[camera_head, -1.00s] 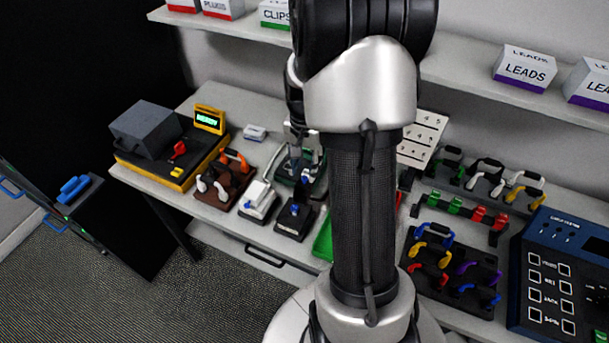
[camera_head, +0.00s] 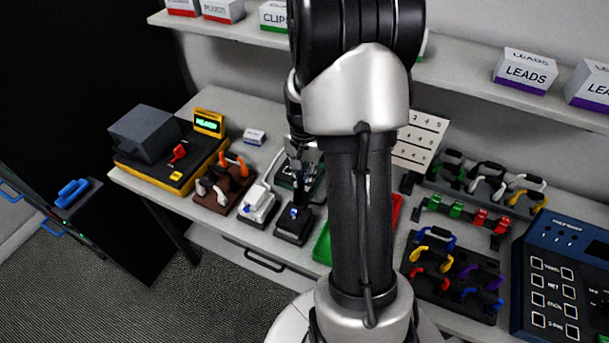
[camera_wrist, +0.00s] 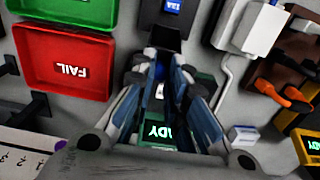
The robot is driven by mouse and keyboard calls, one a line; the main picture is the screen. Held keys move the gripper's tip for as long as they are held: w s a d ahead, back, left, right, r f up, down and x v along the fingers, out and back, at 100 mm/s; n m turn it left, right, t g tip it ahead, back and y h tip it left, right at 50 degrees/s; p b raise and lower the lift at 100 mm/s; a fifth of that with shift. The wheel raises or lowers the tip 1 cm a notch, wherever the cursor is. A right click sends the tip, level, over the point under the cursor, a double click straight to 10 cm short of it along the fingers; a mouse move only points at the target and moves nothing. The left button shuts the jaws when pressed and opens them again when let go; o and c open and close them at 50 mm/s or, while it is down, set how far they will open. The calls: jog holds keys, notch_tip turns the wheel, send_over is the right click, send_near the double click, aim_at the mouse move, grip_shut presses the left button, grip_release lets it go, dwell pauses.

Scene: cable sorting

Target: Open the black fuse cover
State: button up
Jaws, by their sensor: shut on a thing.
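The black fuse block (camera_head: 291,232) stands on the bench in front of a dark green device (camera_head: 286,178), with a small blue part on its top. In the wrist view, a dark upright panel (camera_wrist: 158,37), apparently the black cover, is just beyond my fingertips, and a blue label marked 12A (camera_wrist: 173,6) shows behind it. My gripper (camera_wrist: 160,72) is closed around a dark piece at this panel, with a bit of blue between the fingers. It also shows in the head view (camera_head: 302,188), above the block. My arm and fingers hide much of the contact, and the cover's exact angle is unclear.
A white block (camera_head: 257,206) stands close left of the fuse block, then a brown holder (camera_head: 220,192) with cable plugs. A green tray (camera_head: 322,246) is close right, beside the red FAIL tray (camera_wrist: 66,72). A lit green screen (camera_wrist: 160,136) shows below my fingers.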

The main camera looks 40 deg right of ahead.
grip_shut()
